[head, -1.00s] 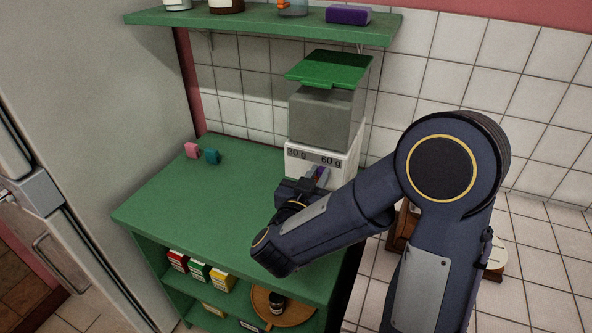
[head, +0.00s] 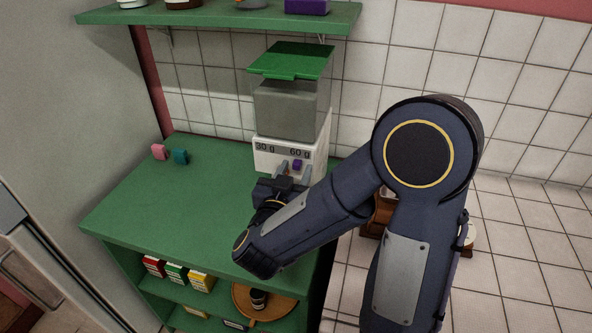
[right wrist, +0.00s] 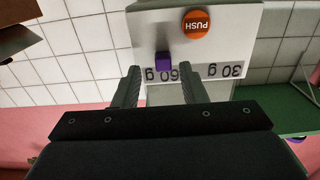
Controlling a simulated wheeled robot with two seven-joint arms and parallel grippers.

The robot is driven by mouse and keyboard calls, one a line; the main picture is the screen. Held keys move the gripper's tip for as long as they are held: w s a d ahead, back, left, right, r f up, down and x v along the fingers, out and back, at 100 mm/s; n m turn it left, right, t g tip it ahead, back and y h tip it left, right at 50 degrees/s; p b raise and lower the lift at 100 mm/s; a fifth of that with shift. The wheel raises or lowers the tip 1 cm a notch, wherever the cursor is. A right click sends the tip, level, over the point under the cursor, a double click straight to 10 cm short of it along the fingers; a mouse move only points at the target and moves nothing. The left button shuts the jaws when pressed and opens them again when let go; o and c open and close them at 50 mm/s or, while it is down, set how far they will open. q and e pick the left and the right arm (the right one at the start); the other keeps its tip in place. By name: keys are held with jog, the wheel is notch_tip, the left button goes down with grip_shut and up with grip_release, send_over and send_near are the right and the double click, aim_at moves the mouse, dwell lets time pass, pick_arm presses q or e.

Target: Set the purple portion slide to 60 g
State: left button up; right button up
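The dispenser (head: 290,147) stands at the back right of the green counter, with a grey bin and green lid. Its white front has a 30 g label (head: 267,147) on the left and a 60 g label (head: 299,153) on the right. The purple slide (head: 298,164) is at the 60 g label. In the right wrist view, upside down, the purple slide (right wrist: 162,61) partly covers the 60 g label. My right gripper (head: 293,173) is open at the dispenser front. Its fingers (right wrist: 160,85) stand apart either side of the slide, with gaps. My left gripper is out of view.
An orange PUSH button (right wrist: 196,24) is on the dispenser front. A green shelf (head: 225,17) hangs above. The counter's middle is clear.

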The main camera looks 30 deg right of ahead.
jog(key=v, duration=0.7)
jog(key=shift+b, duration=0.4)
jog(key=w+a+n+t+y, duration=0.1)
jog(key=w+a+t+y, duration=0.3)
jog(key=y, duration=0.5)
notch_tip(320, 180, up, 2)
jog(key=s+a+n+g+y+p, duration=0.1)
jog(key=s+a+n+g+y, duration=0.1)
jog(key=n+y, duration=0.35)
jog(key=s+f+g+y, duration=0.1)
jog(key=s+f+g, duration=0.1)
jog(key=s, duration=0.4)
jog(key=s+d+f+n+g, duration=0.1)
jog(key=s+f+g, duration=0.1)
jog(key=s, duration=0.3)
jog(key=s+d+f+g+y, duration=0.1)
jog(key=s+f+g, duration=0.2)
jog(key=s, duration=0.3)
jog(key=shift+s+d+g+y+p, duration=0.2)
jog(key=shift+s+g+y+p, duration=0.2)
jog(key=shift+g, duration=0.3)
